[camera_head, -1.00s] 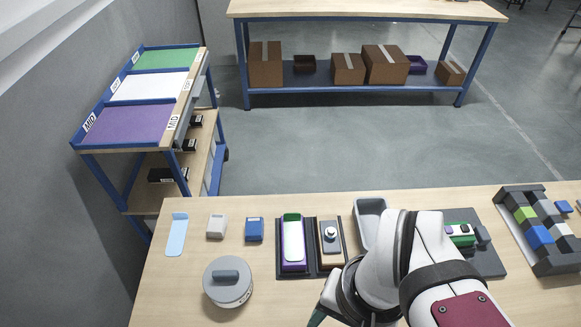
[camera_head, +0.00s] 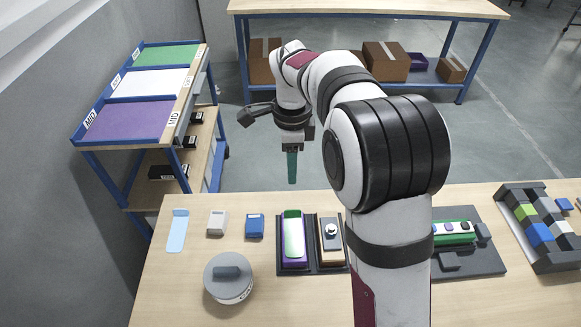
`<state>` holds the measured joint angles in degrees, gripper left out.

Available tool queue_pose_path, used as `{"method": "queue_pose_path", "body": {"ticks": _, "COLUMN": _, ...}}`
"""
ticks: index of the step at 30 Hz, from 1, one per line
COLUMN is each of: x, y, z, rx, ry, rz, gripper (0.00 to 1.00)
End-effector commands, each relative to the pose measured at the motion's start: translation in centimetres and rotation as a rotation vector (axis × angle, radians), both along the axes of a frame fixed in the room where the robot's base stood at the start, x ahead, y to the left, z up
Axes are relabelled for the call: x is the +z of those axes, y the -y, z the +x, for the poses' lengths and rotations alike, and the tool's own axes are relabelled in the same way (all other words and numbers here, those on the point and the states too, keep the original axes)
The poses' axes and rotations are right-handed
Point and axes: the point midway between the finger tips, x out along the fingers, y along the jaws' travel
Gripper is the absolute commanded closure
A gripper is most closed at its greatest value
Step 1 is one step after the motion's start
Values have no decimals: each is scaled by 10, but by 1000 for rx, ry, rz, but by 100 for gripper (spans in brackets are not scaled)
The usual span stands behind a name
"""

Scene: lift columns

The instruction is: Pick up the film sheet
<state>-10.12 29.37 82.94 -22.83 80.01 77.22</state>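A thin light-blue sheet (camera_head: 178,232), which looks like the film sheet, lies flat near the left edge of the wooden table. It has a small tab at its far end, and nothing covers it. My gripper (camera_head: 291,180) points down beyond the table's far edge, to the right of the sheet and well apart from it. Its teal fingers show as one narrow shape, so any gap between them cannot be seen. I see nothing held in it.
A grey block (camera_head: 216,223), a blue block (camera_head: 254,228) and a round grey lidded pot (camera_head: 228,280) stand right of the sheet. A black tray (camera_head: 312,262) holds two devices. A shelf cart (camera_head: 140,118) stands behind left. My arm hides part of the table's middle.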

Motion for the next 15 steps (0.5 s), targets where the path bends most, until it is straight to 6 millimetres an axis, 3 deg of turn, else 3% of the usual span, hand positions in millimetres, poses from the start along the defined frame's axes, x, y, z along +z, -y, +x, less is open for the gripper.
{"method": "queue_pose_path", "body": {"ticks": 7, "x": -69, "y": 0, "z": -1, "rx": -3, "ry": -7, "rz": -1, "gripper": 60}}
{"method": "queue_pose_path", "body": {"ticks": 15, "x": -112, "y": 1, "z": -1, "rx": -3, "ry": -5, "rz": 0, "gripper": 60}}
